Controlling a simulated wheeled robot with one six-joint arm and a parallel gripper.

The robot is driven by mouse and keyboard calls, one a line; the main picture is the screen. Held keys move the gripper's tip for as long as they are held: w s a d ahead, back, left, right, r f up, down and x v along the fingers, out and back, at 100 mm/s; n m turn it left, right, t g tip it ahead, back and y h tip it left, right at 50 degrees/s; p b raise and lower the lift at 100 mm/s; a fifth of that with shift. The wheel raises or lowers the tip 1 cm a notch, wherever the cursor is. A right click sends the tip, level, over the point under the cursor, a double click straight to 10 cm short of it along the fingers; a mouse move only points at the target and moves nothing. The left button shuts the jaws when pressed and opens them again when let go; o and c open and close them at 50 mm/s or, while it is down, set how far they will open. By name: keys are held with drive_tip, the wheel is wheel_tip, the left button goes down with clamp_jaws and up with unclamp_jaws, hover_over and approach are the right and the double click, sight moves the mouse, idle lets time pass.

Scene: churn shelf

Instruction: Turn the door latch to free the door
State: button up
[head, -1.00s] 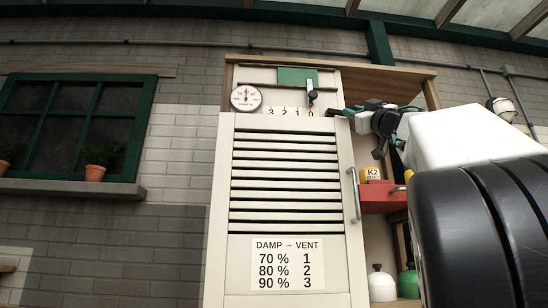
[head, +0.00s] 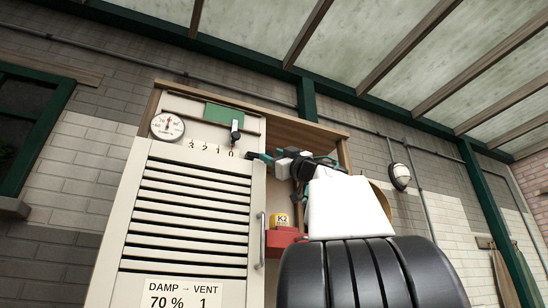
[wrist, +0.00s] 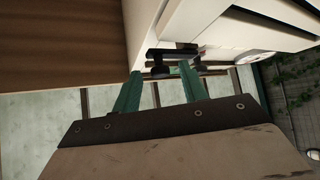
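The white louvred door (head: 190,215) stands closed in the cabinet front in the head view. A small dark latch (wrist: 172,50) shows at the door's edge in the wrist view. My gripper (head: 262,157) is at the door's upper right corner in the head view, where the latch is too small to make out. In the wrist view my gripper's two green fingers (wrist: 160,76) are apart, with the dark latch parts between and just beyond their tips. I cannot tell whether the fingers touch it.
A vertical door handle (head: 260,240) is below my arm. Above the door are a round gauge (head: 167,127) and a black-knobbed slider (head: 235,133) by the 0. A yellow K2 can (head: 282,219) stands on a red object in the open bay at right.

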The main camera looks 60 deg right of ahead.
drive_tip(key=v, duration=0.7)
drive_tip(key=shift+s+f, duration=0.2)
drive_tip(key=shift+s, duration=0.1)
idle(0.4)
